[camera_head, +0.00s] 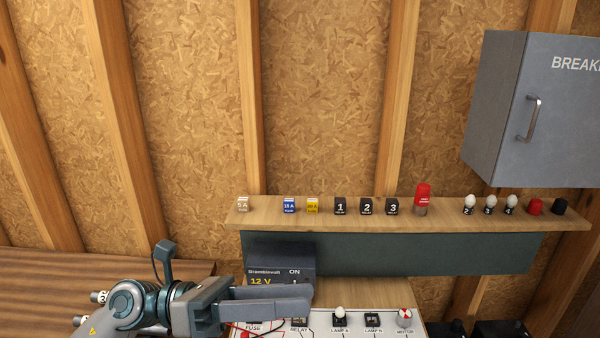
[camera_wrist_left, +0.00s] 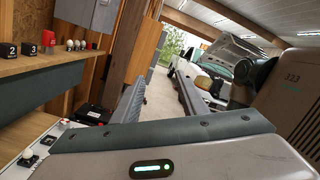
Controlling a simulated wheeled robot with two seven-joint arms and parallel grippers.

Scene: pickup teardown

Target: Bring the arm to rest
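My left gripper (camera_head: 309,296) reaches in from the lower left in the head view, in front of the power supply box marked 12 V (camera_head: 265,265) and over the back of the white circuit board (camera_head: 385,326). Its fingers point right. In the left wrist view the two fingers (camera_wrist_left: 160,82) stand apart with nothing between them. The fingers hide part of the board and the lower part of the box. Whether they touch either cannot be told. My right gripper is in neither view.
A wooden shelf (camera_head: 440,220) above the board bears fuses, numbered black blocks, a red part (camera_head: 422,197) and bulbs. A grey breaker cabinet (camera_head: 500,110) hangs at the upper right. The wooden worktop (camera_head: 60,290) at left looks mostly clear. A white pickup (camera_wrist_left: 205,70) with raised hood stands beyond.

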